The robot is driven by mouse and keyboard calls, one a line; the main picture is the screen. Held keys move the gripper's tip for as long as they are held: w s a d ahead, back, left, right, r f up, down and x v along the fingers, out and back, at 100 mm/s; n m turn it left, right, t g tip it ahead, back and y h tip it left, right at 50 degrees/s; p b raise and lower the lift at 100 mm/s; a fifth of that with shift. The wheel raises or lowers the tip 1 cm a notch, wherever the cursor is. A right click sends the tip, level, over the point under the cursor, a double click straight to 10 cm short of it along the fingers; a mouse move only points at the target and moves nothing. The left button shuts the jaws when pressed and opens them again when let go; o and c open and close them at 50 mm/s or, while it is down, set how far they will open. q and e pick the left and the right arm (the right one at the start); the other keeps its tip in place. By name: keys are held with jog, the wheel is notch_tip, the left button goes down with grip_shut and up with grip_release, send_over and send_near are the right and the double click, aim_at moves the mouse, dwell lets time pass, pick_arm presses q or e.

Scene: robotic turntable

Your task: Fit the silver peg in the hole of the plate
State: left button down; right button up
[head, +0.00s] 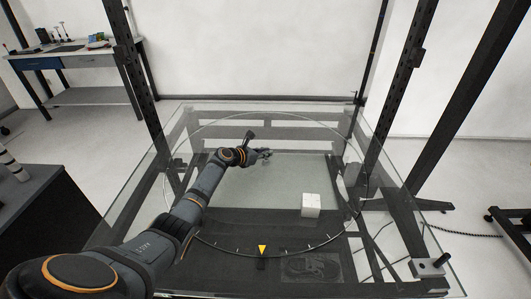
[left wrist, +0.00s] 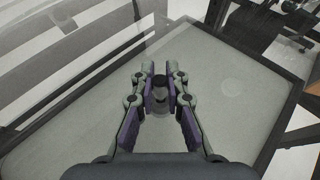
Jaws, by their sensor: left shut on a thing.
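My left arm reaches in from the left over the glass turntable. My left gripper (head: 265,154) is above the middle of the glass, and it also shows in the left wrist view (left wrist: 160,80). Its fingers are shut on a small round piece with a dark top and grey lower part, which I take for the silver peg (left wrist: 160,95). Most of the peg is hidden by the fingers. A white block (head: 311,205) stands on the glass to the right of and nearer than the gripper, apart from it. I cannot make out a plate with a hole for certain.
The glass top (head: 245,190) around the gripper is mostly clear. A yellow triangular marker (head: 262,250) is at the front of the ring. A small grey fixture with a black knob (head: 428,268) sits at the front right corner. Dark upright posts (head: 141,85) stand around the table.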

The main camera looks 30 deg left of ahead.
pick_arm(q)
jog(key=shift+f+b, duration=0.6)
jog(key=shift+f, duration=0.35)
jog(key=c, duration=1.3)
grip_release()
jog(key=shift+s, duration=0.1)
jog(key=v, duration=1.2)
